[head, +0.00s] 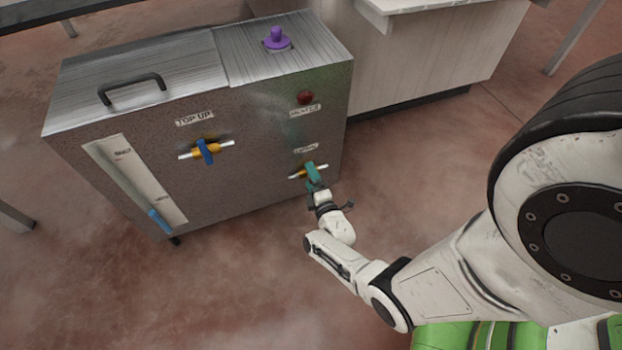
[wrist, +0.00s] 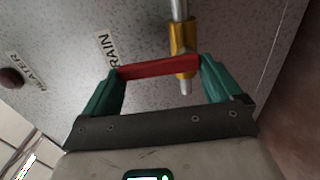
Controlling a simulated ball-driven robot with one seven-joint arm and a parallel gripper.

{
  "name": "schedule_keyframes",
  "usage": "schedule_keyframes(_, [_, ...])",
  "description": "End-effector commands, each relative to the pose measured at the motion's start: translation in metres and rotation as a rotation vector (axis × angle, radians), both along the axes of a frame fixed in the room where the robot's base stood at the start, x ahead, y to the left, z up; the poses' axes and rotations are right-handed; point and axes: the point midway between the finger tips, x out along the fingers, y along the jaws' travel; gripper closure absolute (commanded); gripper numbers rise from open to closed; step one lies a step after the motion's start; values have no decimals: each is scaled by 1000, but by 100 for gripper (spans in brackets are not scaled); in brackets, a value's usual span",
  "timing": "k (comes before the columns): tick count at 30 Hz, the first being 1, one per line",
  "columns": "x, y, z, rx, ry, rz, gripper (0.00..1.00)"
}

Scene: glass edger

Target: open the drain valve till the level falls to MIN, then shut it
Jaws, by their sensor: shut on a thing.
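The drain valve has a yellow body (wrist: 183,49) on a grey pipe, beside a label ending in "RAIN" in the wrist view. Its red handle (wrist: 158,67) lies crosswise to the pipe. My gripper (wrist: 160,75) is shut on the red handle, with a teal finger at each end. In the head view my gripper (head: 313,174) covers most of the valve at the lower right of the machine's front. The level gauge (head: 136,183) is a slanting tube on a pale plate at the front's left. Blue liquid (head: 159,220) shows only near its bottom; the small marks are too blurred to read.
The metal machine (head: 250,150) also carries a top-up valve with a blue handle (head: 205,151), a red knob (head: 305,97), a purple knob (head: 277,40) and a black lid handle (head: 132,89). A pale bench (head: 430,60) stands behind. Floor in front is clear.

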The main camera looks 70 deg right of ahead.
Motion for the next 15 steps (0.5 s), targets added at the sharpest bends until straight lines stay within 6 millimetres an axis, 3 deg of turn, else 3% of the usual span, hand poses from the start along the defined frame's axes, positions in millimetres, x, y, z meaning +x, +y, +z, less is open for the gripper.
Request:
schedule_keyframes(13, [0,0,-1,-6,11,1,63])
schedule_keyframes(14, [0,0,-1,-6,11,1,6])
schedule_keyframes(15, [0,0,-1,-6,11,1,2])
